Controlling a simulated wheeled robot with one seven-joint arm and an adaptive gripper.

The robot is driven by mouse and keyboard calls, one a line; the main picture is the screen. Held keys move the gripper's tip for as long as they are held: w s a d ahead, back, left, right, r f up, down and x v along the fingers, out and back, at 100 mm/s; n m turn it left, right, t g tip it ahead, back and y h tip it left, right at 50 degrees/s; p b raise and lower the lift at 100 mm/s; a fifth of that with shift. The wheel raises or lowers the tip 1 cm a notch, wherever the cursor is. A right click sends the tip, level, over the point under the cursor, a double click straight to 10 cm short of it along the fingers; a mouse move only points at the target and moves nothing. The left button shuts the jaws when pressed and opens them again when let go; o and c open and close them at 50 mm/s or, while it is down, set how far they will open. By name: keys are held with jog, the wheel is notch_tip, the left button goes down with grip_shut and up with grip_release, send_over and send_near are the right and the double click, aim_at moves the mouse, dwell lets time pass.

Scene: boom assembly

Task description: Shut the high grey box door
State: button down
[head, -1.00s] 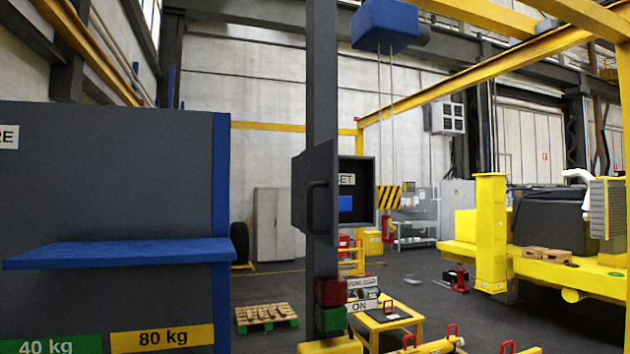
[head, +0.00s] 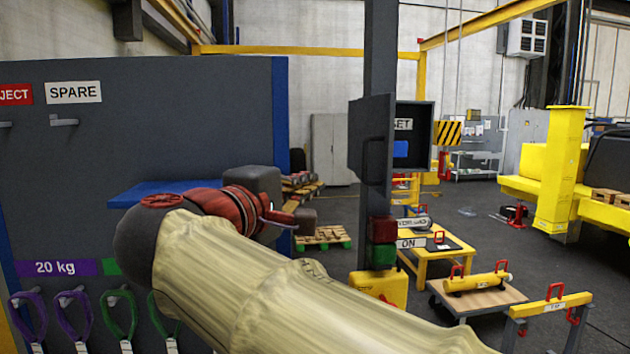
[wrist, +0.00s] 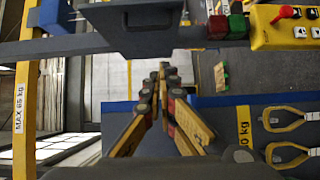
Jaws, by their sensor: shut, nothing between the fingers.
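The high grey box (head: 418,158) is fixed on a dark grey post. Its door (head: 368,118) stands open, swung out to the left, with a dark handle (head: 375,160) on its face. A label and a blue part show inside the box. My gripper (head: 304,220) is to the left of the door and lower, apart from it. The wrist view is turned sideways and shows my fingers (wrist: 162,76) with their tips together and nothing between them. The grey door (wrist: 150,25) appears at its top edge, beyond the fingers' side.
Red (head: 382,230) and green (head: 381,256) blocks sit on the post (head: 380,50) below the box. A blue shelf (head: 150,192) and grey tool panel (head: 60,140) stand left. A yellow table (head: 440,262) and a cart (head: 478,299) stand right. The space between gripper and door looks clear.

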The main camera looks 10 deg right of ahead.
jog(key=w+d+p, duration=0.2)
jog(key=w+d, duration=0.5)
jog(key=d, duration=0.1)
jog(key=shift+d+p, duration=0.25)
jog(key=shift+p, duration=0.15)
jog(key=shift+f, duration=0.1)
